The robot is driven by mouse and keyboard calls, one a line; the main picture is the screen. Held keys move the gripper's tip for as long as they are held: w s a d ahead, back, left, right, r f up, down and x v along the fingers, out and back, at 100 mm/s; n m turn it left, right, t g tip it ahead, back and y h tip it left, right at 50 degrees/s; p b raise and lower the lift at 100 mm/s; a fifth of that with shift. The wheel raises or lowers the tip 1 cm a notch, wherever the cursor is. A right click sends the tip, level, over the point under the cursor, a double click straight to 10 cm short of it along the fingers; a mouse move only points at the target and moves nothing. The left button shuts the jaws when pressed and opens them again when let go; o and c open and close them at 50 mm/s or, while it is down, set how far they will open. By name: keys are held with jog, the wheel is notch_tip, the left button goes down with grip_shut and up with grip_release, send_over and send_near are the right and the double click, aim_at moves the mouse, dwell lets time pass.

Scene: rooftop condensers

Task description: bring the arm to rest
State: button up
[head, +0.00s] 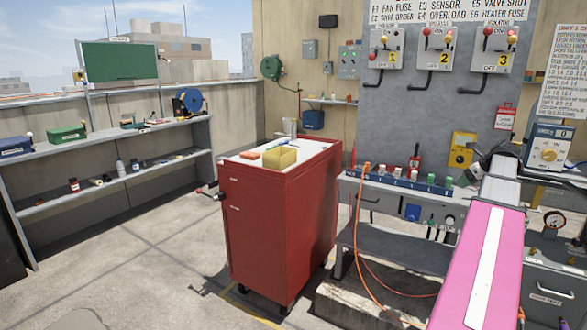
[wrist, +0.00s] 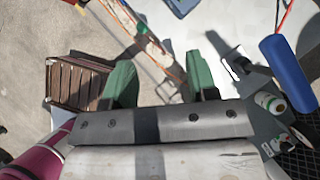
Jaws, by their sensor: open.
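In the wrist view my gripper (wrist: 161,72) has its two green fingers well apart, with nothing held between them. Behind the gap lie concrete floor, an orange cable and pale shapes that I cannot name. In the head view my arm, with pink and white links, reaches up from the lower right. Its far end is over the right part of the grey workbench (head: 372,187), in front of the panel wall. My fingers cannot be made out clearly there.
A red tool cart (head: 275,225) stands mid-floor with a yellow bin (head: 280,157) on top. A wall panel (head: 440,90) carries three numbered switches. A blue cylinder (wrist: 288,74) is right of my fingers. Floor at left is free.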

jog(key=s+a+f+n+g, duration=0.1)
jog(key=a+f+n+g, duration=0.1)
jog(key=a+f+n, duration=0.7)
jog(key=s+a+f+n+g, duration=0.15)
jog(key=a+f+n, duration=0.25)
jog(key=a+f, duration=0.9)
jog(key=s+a+f+n+g+h, duration=0.1)
jog(key=s+a+f+n, duration=0.3)
jog(key=a+n, duration=0.2)
jog(key=s+a+f+n+g+h, duration=0.1)
jog(key=s+a+f+n, duration=0.3)
jog(key=a, duration=0.6)
jog(key=s+a+f+n+g, duration=0.1)
jog(key=s+a+f+n, duration=0.3)
jog(key=a+n, duration=0.3)
jog(key=shift+s+a+n+h, duration=0.4)
jog(key=shift+s+a, duration=0.05)
jog(key=shift+s, duration=0.4)
jog(key=shift+c, duration=1)
jog(key=shift+d, duration=0.1)
